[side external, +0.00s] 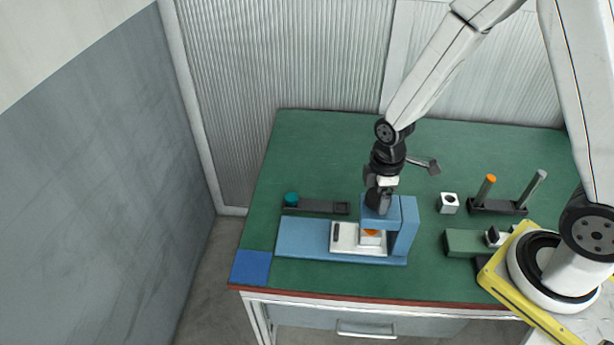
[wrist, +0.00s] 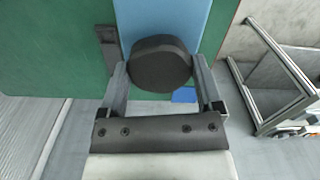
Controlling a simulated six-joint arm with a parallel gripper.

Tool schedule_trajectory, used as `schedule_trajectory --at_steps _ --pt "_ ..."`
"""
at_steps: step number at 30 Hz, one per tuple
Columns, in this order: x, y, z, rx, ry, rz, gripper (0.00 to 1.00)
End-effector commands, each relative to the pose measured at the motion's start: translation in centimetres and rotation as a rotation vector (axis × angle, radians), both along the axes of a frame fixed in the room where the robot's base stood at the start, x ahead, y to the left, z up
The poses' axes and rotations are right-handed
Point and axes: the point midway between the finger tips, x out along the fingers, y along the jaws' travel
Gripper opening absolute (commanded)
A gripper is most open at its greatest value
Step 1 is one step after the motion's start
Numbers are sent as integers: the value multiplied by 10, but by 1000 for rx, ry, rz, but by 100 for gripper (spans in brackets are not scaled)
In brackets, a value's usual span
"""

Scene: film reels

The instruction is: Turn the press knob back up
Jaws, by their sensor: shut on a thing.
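The blue press (side external: 405,228) stands on the green bench, with its long base running to the left. Its dark round knob shows in the wrist view (wrist: 160,62), between the two fingers of my gripper (wrist: 160,75). My gripper is shut on the knob at its sides. In the side view my gripper (side external: 378,200) points down over the top of the press and hides most of the knob. A white block with an orange top (side external: 371,236) is under the press head, on a white plate (side external: 345,238). I cannot tell how far the knob is turned.
A dark rail (side external: 315,208) with a teal knob (side external: 291,199) lies behind the press. A white block with a hole (side external: 448,203), a two-post stand (side external: 497,208) and a green block (side external: 465,243) stand to the right. A blue square (side external: 251,267) marks the front left corner.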

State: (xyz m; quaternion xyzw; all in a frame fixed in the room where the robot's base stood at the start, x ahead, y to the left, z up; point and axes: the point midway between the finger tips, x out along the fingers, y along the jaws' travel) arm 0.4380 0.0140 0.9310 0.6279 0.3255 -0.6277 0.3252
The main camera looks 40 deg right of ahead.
Motion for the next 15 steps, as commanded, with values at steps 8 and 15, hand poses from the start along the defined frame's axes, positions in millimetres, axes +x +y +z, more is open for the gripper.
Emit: schedule_trajectory --at_steps 8,15 --pt "1 0 1 -1 -4 6 100" --pt "0 0 1 -1 -2 3 100"
